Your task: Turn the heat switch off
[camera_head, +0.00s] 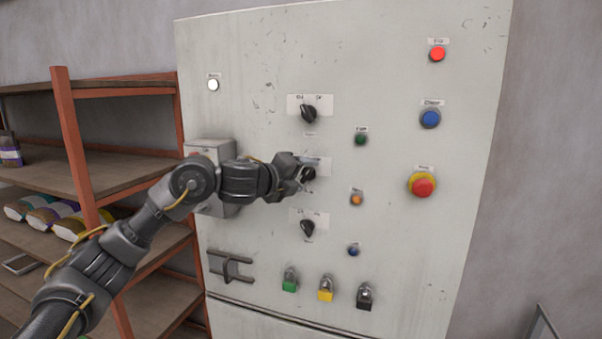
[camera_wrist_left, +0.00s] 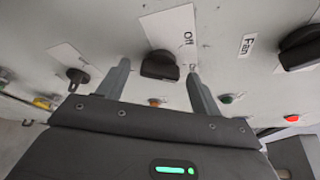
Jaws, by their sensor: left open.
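The grey control cabinet (camera_head: 250,60) carries three black rotary switches in a column: top (camera_head: 309,114), middle (camera_head: 308,174) and bottom (camera_head: 308,228). No heat label is readable. My left gripper (camera_head: 313,168) is at the middle switch and partly covers it and its plate. In the left wrist view, this switch (camera_wrist_left: 160,65) sits between the two open, spread fingers, with a gap on each side. Its plate reads "Off" at the right end. The switch at the right (camera_wrist_left: 300,48) has a "Fan" label beside it. My right gripper is not in view.
Push buttons and lamps sit right of the switches, with a red emergency button (camera_head: 422,185) on yellow. Padlocks hang below, including a yellow one (camera_head: 325,289). A grey box (camera_head: 211,153) protrudes behind my left arm. An orange-framed shelf (camera_head: 90,180) stands at the left.

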